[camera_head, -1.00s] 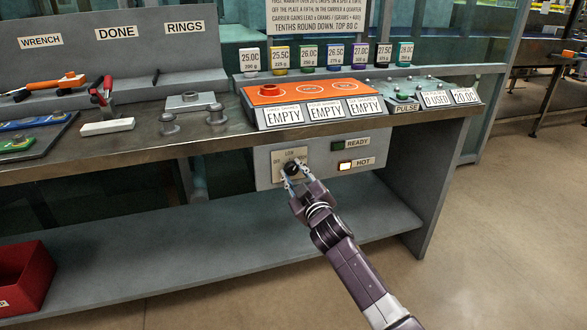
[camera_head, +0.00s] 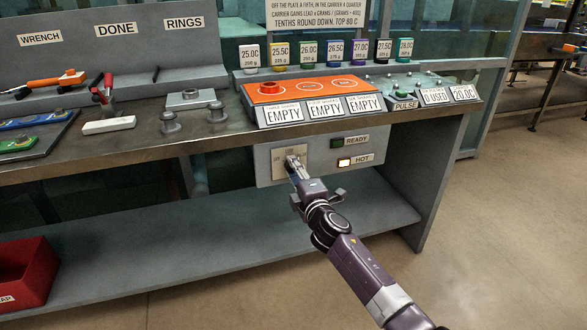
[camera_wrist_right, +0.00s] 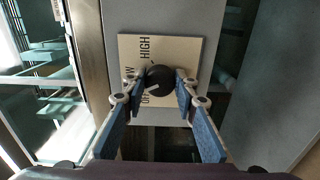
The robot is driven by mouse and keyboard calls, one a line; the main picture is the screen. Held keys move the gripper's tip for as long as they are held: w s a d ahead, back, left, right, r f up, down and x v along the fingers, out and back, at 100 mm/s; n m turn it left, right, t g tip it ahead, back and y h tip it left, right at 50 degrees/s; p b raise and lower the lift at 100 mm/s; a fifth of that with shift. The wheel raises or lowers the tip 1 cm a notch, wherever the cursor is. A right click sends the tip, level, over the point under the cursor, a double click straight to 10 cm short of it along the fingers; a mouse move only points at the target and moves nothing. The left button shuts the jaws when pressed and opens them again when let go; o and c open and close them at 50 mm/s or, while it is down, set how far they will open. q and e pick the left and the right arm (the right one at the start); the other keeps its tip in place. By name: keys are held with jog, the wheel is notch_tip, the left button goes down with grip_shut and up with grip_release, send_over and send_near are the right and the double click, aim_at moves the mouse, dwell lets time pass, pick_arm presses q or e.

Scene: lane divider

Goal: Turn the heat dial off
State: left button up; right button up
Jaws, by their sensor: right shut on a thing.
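The heat dial (camera_wrist_right: 160,80) is a round black knob on a cream plate (camera_wrist_right: 190,47) marked OFF, LOW and HIGH. In the head view the plate (camera_head: 279,160) sits on the grey panel under the bench, and my gripper hides most of the dial. My right gripper (camera_head: 295,170) is at the dial. In the wrist view its two fingertips (camera_wrist_right: 161,82) are on opposite sides of the knob, shut on it. A pale mark shows near the knob's lower left edge, by OFF; the exact setting is hard to tell. My left gripper is out of view.
The orange heating plate (camera_head: 290,93) is above, on the bench. A lower shelf (camera_head: 200,235) runs beneath, with a red bin (camera_head: 40,268) at left.

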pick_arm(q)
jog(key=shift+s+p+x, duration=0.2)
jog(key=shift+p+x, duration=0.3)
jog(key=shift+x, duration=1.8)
pick_arm(e)
jog(key=shift+f+n, duration=0.1)
jog(key=shift+n, duration=3.5)
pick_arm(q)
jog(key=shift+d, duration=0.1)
pick_arm(e)
jog(key=o, duration=1.1)
jog(key=shift+o, duration=0.2)
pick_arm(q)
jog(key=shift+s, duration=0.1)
